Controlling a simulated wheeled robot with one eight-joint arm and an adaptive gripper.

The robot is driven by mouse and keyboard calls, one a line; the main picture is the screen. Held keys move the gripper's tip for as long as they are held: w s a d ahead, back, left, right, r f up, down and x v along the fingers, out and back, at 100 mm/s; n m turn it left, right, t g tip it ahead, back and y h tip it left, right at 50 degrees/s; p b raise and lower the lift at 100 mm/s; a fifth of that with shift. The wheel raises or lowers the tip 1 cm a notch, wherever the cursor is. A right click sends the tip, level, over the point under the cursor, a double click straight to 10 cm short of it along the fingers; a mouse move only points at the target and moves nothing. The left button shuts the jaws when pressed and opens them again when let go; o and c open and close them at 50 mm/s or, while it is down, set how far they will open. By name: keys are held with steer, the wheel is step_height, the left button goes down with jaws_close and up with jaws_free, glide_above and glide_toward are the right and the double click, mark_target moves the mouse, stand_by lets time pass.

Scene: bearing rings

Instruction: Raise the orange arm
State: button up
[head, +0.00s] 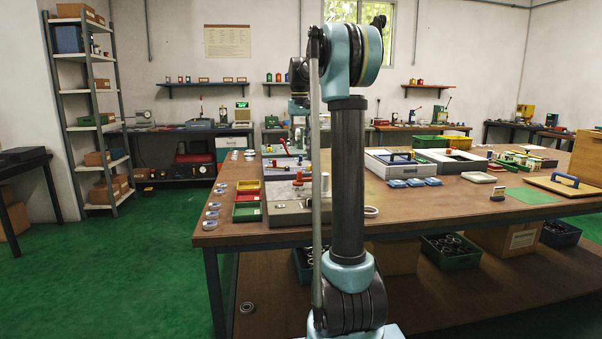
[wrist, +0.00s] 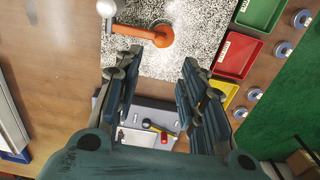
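In the wrist view the orange arm (wrist: 135,31) is a short bar on a round orange post, over a speckled grey plate (wrist: 195,25). In the head view a small orange upright (head: 298,179) shows on the grey base (head: 285,215), partly beside my arm link. My gripper (wrist: 160,62) is open, its two fingers well apart with nothing between them. The orange arm lies beyond the fingertips in the wrist view, apart from them as far as I can tell. My arm hides much of the station in the head view.
Yellow, red and green trays (head: 247,213) stand left of the base. Several rings on blue pads (head: 211,214) line the table's left edge. A grey unit with a red-knobbed lever (wrist: 152,127) shows between the fingers, below. White-framed boxes (head: 398,163) stand to the right.

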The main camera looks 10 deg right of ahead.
step_height(320, 180, down, 13)
steer(key=shift+f, duration=0.1)
stand_by(0.4)
